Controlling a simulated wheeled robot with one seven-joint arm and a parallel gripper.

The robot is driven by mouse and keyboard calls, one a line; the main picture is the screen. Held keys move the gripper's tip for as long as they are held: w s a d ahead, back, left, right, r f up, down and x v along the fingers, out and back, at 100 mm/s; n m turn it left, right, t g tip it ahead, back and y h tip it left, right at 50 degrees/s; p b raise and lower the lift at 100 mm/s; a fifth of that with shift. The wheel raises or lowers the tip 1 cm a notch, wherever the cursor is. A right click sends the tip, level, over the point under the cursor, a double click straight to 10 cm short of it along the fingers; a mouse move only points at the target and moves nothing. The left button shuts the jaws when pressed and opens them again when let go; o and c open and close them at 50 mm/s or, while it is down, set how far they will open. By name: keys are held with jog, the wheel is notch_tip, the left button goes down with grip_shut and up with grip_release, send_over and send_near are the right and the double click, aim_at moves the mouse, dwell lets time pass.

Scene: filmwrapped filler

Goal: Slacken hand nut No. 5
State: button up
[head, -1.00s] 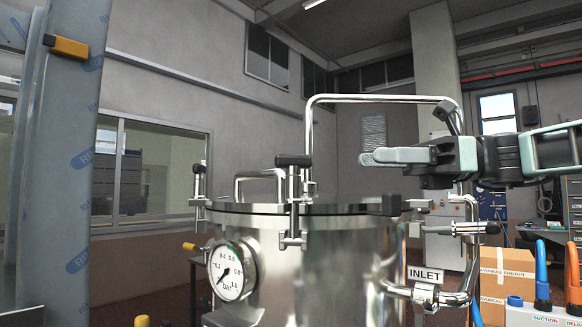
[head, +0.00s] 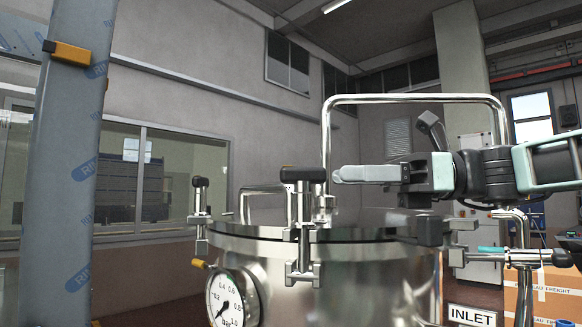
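A steel pressure vessel (head: 360,275) with a clamped lid (head: 350,232) fills the lower middle of the head view. A black T-shaped hand nut (head: 303,174) stands upright on a swing bolt at the front of the lid. Another hand nut (head: 200,182) sits on a bolt at the lid's left edge. No number shows on either, so I cannot tell which is No. 5. My gripper (head: 340,174) points left, its tip just right of the front nut at about the same height. The fingers overlap side-on, so their opening is hidden. I cannot tell whether they touch the nut.
A tall chrome pipe (head: 415,98) arches behind my gripper. A pressure gauge (head: 227,302) is on the vessel's front left. A film-wrapped column (head: 70,170) stands at the left.

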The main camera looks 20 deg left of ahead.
aim_at(291, 175)
jog(key=p+x, duration=0.2)
jog(key=x, duration=0.7)
grip_shut()
